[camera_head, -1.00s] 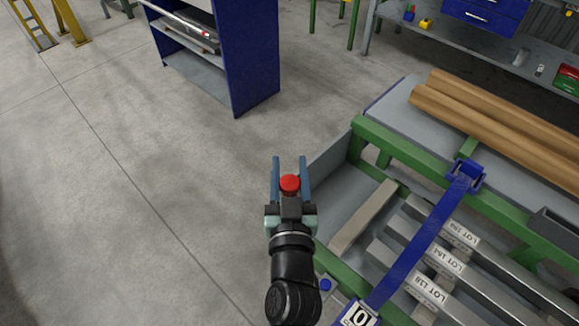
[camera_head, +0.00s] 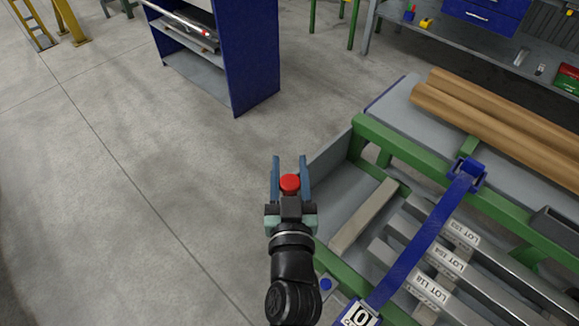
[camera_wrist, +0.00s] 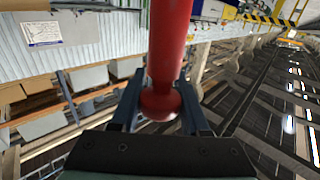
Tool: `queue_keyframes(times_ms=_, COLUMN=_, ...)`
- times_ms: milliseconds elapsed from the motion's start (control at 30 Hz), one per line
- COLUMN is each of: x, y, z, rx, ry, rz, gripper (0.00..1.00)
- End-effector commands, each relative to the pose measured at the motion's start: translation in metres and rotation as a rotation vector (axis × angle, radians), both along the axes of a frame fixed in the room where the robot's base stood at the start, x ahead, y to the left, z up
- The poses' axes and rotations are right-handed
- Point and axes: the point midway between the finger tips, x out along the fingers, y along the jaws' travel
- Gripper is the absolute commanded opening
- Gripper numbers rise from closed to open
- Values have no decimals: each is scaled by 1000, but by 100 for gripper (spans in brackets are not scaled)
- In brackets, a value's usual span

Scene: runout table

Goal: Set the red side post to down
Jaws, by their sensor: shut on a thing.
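The red side post (camera_wrist: 170,45) runs up between my gripper's fingers in the wrist view, with a rounded red end low between them. In the head view its round red top (camera_head: 290,184) shows between the two blue fingers, at the left edge of the green-framed table (camera_head: 367,129). My gripper (camera_head: 291,166) is shut on the post; in the wrist view the fingers (camera_wrist: 160,92) stand on both sides of it. The lower part of the post is hidden behind my gripper and arm in the head view.
Grey bars with lot labels (camera_head: 444,258) lie in the table, crossed by a blue strap (camera_head: 425,240). Brown rolls (camera_head: 490,120) lie at the back right. A blue shelf unit (camera_head: 255,60) stands behind. The floor to the left is clear.

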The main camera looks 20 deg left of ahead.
Motion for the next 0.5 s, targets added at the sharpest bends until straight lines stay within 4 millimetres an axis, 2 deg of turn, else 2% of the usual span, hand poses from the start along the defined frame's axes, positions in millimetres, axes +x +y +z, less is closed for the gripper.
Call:
queue_keyframes(times_ms=33, x=0, y=0, z=-12, rx=-1, ry=3, rz=0, gripper=0)
queue_keyframes(times_ms=167, x=0, y=-1, z=-32, rx=-2, ry=4, rz=-1, gripper=0)
queue_keyframes(times_ms=500, x=0, y=-1, z=-106, rx=-2, ry=4, rz=0, gripper=0)
